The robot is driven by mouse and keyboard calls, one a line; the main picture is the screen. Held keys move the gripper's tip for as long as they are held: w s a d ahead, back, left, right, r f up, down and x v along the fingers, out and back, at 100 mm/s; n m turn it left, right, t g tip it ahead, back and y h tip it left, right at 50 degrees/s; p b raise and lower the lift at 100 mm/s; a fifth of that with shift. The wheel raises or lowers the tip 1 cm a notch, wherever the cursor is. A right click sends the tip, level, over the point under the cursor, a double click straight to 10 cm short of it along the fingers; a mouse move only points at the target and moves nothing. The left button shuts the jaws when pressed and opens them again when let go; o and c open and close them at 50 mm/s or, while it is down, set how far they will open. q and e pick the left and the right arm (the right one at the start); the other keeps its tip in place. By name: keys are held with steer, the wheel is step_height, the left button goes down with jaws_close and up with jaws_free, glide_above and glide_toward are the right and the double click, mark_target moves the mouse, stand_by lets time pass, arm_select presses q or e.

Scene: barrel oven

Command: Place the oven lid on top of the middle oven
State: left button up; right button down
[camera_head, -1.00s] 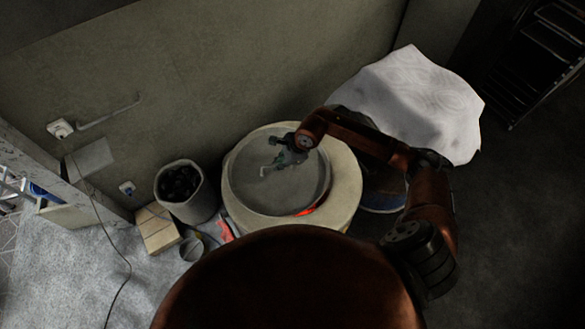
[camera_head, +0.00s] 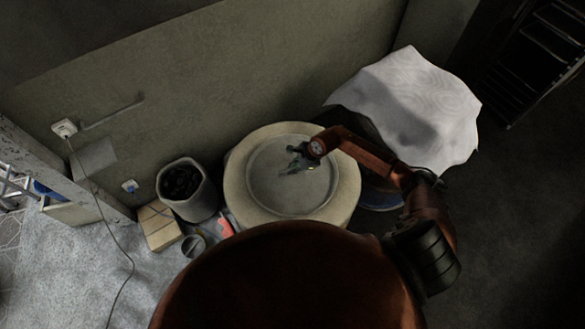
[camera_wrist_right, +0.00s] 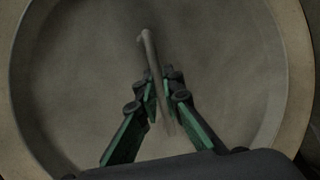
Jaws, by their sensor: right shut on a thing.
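The oven lid (camera_head: 285,195) is a round grey disc with a bar handle. It lies over the mouth of the pale round oven (camera_head: 245,203), and the oven's rim shows all around it. The lid also fills most of the right wrist view (camera_wrist_right: 70,85), with its handle (camera_wrist_right: 150,55) in the middle. My right gripper (camera_head: 290,165) is at the lid's centre, its green-sided fingers (camera_wrist_right: 162,100) shut on the handle from both sides. No glowing gap shows at the lid's edge. My left gripper is not in view.
A bin of dark lumps (camera_head: 187,190) stands left of the oven, with a cardboard-coloured box (camera_head: 158,225) and a small can (camera_head: 194,247) nearby. A white cloth (camera_head: 420,100) covers something at the right. A wall rises behind the oven.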

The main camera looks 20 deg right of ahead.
steer(key=c, duration=2.5)
jaws_free()
steer(key=shift+f, duration=0.15)
steer(key=o, duration=0.4)
steer(key=shift+r, duration=0.25)
steer(key=b+v, duration=0.2)
steer(key=v, duration=1)
steer(key=shift+f+b, duration=0.1)
steer(key=shift+b, duration=0.25)
